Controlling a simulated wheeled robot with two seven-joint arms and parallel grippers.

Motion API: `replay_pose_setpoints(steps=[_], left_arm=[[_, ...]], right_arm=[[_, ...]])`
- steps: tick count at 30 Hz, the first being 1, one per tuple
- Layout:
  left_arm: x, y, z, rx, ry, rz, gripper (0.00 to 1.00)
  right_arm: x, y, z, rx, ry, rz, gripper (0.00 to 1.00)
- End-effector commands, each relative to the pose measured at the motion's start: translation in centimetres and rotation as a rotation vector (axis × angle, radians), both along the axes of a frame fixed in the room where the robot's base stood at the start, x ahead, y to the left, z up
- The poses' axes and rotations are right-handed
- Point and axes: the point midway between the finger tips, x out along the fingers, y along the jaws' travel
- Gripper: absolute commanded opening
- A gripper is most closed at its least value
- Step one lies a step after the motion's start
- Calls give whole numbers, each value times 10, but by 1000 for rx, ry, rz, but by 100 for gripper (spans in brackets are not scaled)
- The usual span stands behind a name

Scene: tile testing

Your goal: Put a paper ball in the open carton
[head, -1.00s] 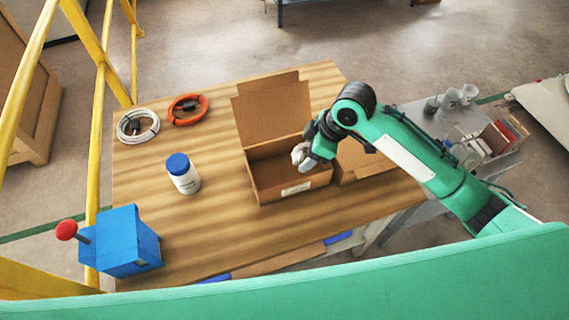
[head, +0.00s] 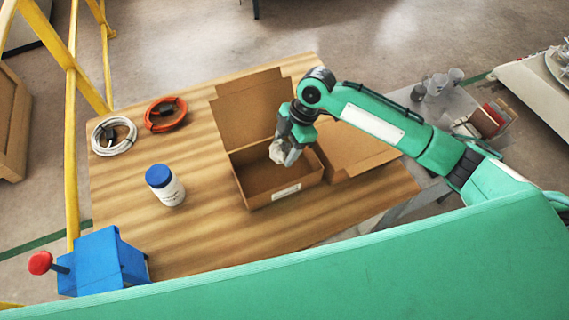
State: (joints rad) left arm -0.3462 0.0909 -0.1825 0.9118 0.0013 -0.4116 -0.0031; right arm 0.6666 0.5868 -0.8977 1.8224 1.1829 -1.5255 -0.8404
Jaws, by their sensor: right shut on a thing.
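The open carton (head: 255,198) is a brown cardboard box with a white label on its front wall. One flap stands up at the back and another lies out to the right. My right gripper (head: 284,150) is over the carton's opening, pointing down. It is shut on a whitish-grey crumpled paper ball (head: 285,155), seen over the right half of the opening. I cannot tell exactly how high the ball is above the carton floor. The fingers are partly hidden by the wrist. My left gripper is not in view.
On the wooden table (head: 215,235) stand a white jar with a blue lid (head: 166,186), a white cable coil (head: 113,137), an orange cable coil (head: 166,114) and a blue box with a red knob (head: 103,262). A grey side table with cups (head: 437,86) is at the right.

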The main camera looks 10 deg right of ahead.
Motion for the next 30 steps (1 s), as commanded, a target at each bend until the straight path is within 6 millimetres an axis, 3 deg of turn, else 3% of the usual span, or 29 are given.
replay_pose_setpoints(steps=[3,13,18,28,29,30], left_arm=[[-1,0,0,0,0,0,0],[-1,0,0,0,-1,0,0],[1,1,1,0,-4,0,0],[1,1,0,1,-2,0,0],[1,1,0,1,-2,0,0],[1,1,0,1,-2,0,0]], right_arm=[[-1,0,-26,-1,3,-2,36],[0,0,-56,0,1,-2,36],[-1,0,-82,0,2,-1,36],[0,0,-89,0,-1,0,36],[0,0,-89,0,-1,0,62],[0,0,-89,0,-1,0,70]])
